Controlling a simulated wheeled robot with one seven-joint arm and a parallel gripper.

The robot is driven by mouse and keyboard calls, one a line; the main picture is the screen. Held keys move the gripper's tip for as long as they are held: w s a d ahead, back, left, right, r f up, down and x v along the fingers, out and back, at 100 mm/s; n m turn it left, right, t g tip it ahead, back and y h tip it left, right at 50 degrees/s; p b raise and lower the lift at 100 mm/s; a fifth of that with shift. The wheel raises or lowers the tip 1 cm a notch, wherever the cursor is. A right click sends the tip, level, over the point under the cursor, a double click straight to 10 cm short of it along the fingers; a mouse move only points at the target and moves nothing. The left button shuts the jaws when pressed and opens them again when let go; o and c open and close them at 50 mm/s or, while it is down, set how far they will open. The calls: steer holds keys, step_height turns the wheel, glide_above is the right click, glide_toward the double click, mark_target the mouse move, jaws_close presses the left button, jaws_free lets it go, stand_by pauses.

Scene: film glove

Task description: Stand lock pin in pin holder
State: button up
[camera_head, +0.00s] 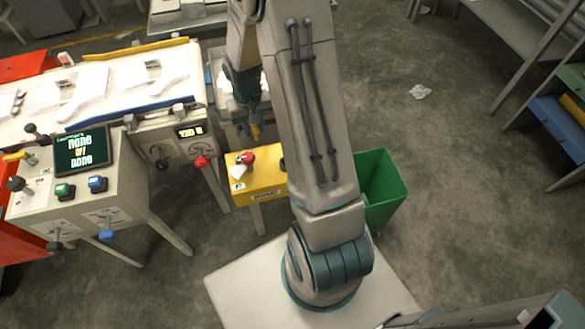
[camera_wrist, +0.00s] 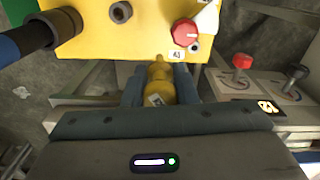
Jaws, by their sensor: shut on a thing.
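My gripper (camera_wrist: 160,82) is shut on the yellow lock pin (camera_wrist: 159,70). In the wrist view the pin stands out between the two dark fingers, its far end overlapping the edge of a yellow box (camera_wrist: 90,38). In the head view my gripper (camera_head: 254,124) hangs above the back edge of that yellow box (camera_head: 262,187), with the yellow pin (camera_head: 255,133) pointing down. Whether the pin touches the box I cannot tell. A small ringed hole (camera_wrist: 195,47) shows on the box; I cannot tell whether it is the pin holder.
The box carries a red knob (camera_wrist: 186,32) and a white pointer piece (camera_wrist: 207,18). A dark cylinder (camera_wrist: 42,36) juts in at its left. The control console (camera_head: 83,185) and worktable (camera_head: 110,85) stand left. A green bin (camera_head: 383,188) is right; floor beyond is open.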

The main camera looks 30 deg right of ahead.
steer(key=s+d+m+b, duration=0.7)
steer(key=s+d, duration=0.6)
steer(key=d, duration=0.2)
steer(key=shift+w+a+f+b, duration=0.25)
steer(key=shift+w+a+f, duration=1.1)
steer(key=shift+f, duration=0.55)
steer(key=shift+w+a+f+b, duration=0.2)
steer(key=shift+w+a+f, duration=0.9)
steer(key=shift+a+f, duration=0.65)
steer(key=shift+w+a+f+b, duration=0.25)
steer(key=shift+w+a+f, duration=1)
steer(key=shift+f, duration=0.75)
steer(key=shift+s+f+b, duration=0.1)
steer(key=shift+f+b, duration=0.4)
steer(key=shift+a+f, duration=0.1)
